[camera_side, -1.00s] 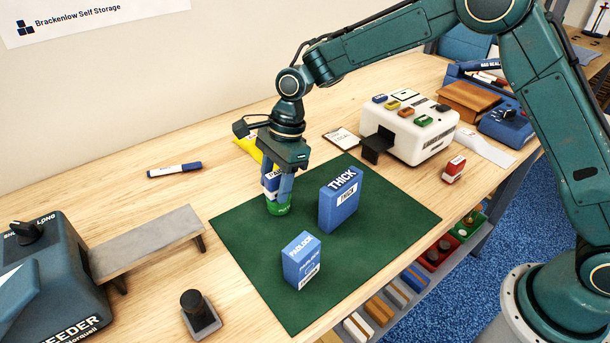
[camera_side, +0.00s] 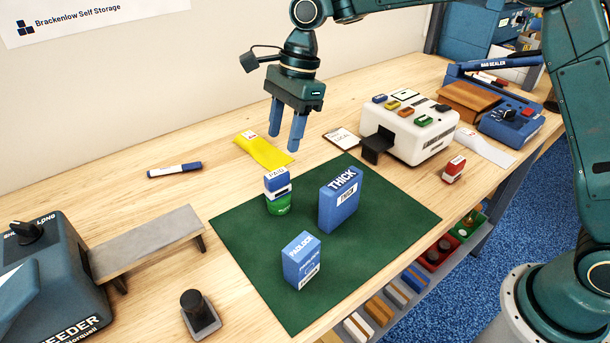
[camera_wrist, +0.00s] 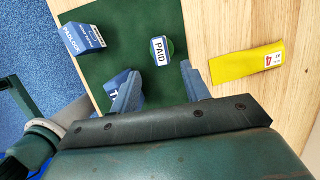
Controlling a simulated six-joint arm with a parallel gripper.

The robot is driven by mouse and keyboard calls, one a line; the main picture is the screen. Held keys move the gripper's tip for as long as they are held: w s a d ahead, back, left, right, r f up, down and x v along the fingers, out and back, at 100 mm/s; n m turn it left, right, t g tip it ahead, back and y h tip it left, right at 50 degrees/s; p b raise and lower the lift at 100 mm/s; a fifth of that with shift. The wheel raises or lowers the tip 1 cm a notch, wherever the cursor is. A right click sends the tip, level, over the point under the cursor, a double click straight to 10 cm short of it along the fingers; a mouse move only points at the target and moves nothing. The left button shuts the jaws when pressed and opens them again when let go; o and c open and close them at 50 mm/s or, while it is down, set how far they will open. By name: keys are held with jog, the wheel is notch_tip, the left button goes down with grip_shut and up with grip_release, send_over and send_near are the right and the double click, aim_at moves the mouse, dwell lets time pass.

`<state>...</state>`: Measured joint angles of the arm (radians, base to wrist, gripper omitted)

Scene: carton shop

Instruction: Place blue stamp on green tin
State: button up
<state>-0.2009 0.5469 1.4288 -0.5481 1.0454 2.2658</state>
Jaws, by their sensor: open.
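The blue stamp (camera_side: 277,183), marked PAID, stands upright on top of the green tin (camera_side: 279,204) on the green mat. In the wrist view the stamp's PAID top (camera_wrist: 160,51) shows with the round edge of the green tin (camera_wrist: 171,47) around it. My gripper (camera_side: 284,146) is open and empty, raised above and behind the stamp, apart from it. Its two fingers also show in the wrist view (camera_wrist: 158,80), with nothing between them.
A blue THICK box (camera_side: 338,205) and a blue PADLOCK box (camera_side: 302,263) stand on the green mat (camera_side: 375,235). A yellow packet (camera_side: 263,152) lies behind. A red stamp (camera_side: 454,169) and a white machine (camera_side: 408,135) stand to the right. The mat's front right is clear.

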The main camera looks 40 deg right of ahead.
jog(key=shift+d+r, duration=0.15)
jog(key=shift+r, duration=0.25)
dwell(0.3)
jog(key=s+d+r+n+t, duration=0.3)
jog(key=s+d+r+n, duration=0.6)
jog(key=s, duration=0.4)
jog(key=s+d+f+n+t+h, duration=0.1)
jog(key=s+d+n, duration=0.3)
jog(key=s, duration=0.5)
jog(key=s+d+f+n+t+h, duration=0.1)
jog(key=s+d+n+h, duration=0.1)
jog(key=s+d+n, duration=0.3)
jog(key=s, duration=0.4)
jog(key=shift+d+f+t, duration=0.15)
jog(key=shift+f+t, duration=0.15)
